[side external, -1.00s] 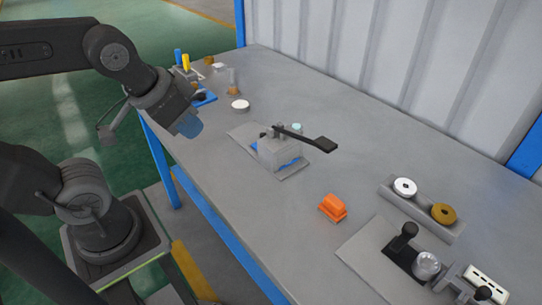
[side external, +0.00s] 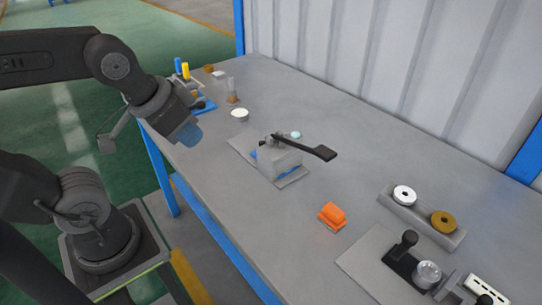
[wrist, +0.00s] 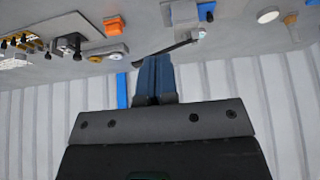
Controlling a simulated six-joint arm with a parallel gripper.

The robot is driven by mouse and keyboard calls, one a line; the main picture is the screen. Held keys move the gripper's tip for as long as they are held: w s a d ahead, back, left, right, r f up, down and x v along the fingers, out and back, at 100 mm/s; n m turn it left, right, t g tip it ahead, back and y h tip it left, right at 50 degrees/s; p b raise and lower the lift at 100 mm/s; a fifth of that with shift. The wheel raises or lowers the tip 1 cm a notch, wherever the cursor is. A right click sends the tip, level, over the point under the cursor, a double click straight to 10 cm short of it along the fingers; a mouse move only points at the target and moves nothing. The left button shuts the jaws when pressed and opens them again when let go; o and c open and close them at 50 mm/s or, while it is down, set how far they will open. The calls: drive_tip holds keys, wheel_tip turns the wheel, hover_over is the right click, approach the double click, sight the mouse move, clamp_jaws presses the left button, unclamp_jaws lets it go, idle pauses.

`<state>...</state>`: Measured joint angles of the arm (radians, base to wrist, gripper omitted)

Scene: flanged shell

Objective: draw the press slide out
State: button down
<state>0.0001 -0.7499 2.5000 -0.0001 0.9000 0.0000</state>
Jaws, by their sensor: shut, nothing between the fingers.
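My gripper (side external: 187,132) hangs over the left part of the bench, fingers pointing down, empty and well apart from everything. In the wrist view its blue fingers (wrist: 154,76) are together. A grey block-shaped press (side external: 278,158) with a long black lever (side external: 308,146) stands on a plate mid-bench; both also show at the top of the wrist view, the lever (wrist: 165,49) just beyond the fingertips. At the front right, a black base with an upright black knob (side external: 405,244) carries a silvery round piece (side external: 428,272). I cannot tell for sure which part is the press slide.
An orange block (side external: 331,215) lies between the lever press and the knobbed base. A grey holder (side external: 452,235) bears a white ring and a brown ring. A white disc (side external: 240,114) and small coloured parts sit at the far left. A ribbed wall (side external: 400,80) closes the back.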

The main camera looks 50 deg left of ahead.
drive_tip(key=c, duration=1.6)
unclamp_jaws()
drive_tip(key=shift+w+a+r, duration=0.1)
drive_tip(key=shift+w+r, duration=0.05)
drive_tip(key=shift+w, duration=0.2)
drive_tip(key=o, duration=0.5)
drive_tip(key=w+m, duration=0.1)
drive_tip(key=w, duration=0.1)
drive_tip(key=w+a+m+g, duration=0.1)
drive_tip(key=w, duration=0.1)
drive_tip(key=w+a+r+m, duration=0.1)
drive_tip(key=w, duration=0.1)
drive_tip(key=shift+w+r+g, duration=0.1)
drive_tip(key=shift+w+g, duration=0.1)
drive_tip(key=shift+g, duration=0.1)
drive_tip(key=shift+c, duration=0.2)
drive_tip(key=shift+o, duration=0.7)
drive_tip(key=w+a+m+g, duration=0.1)
drive_tip(key=w+a+m, duration=0.1)
drive_tip(key=w, duration=0.3)
drive_tip(key=shift+w+a+f+m, duration=0.15)
drive_tip(key=shift+w+f+m, duration=0.15)
drive_tip(key=shift+m, duration=0.2)
drive_tip(key=m+g, duration=0.3)
drive_tip(key=m, duration=0.5)
hover_over(262, 142)
wheel_tip(262, 142, down, 11)
wheel_tip(262, 142, down, 12)
drive_tip(key=shift+w+f, duration=0.1)
drive_tip(key=shift+f, duration=0.15)
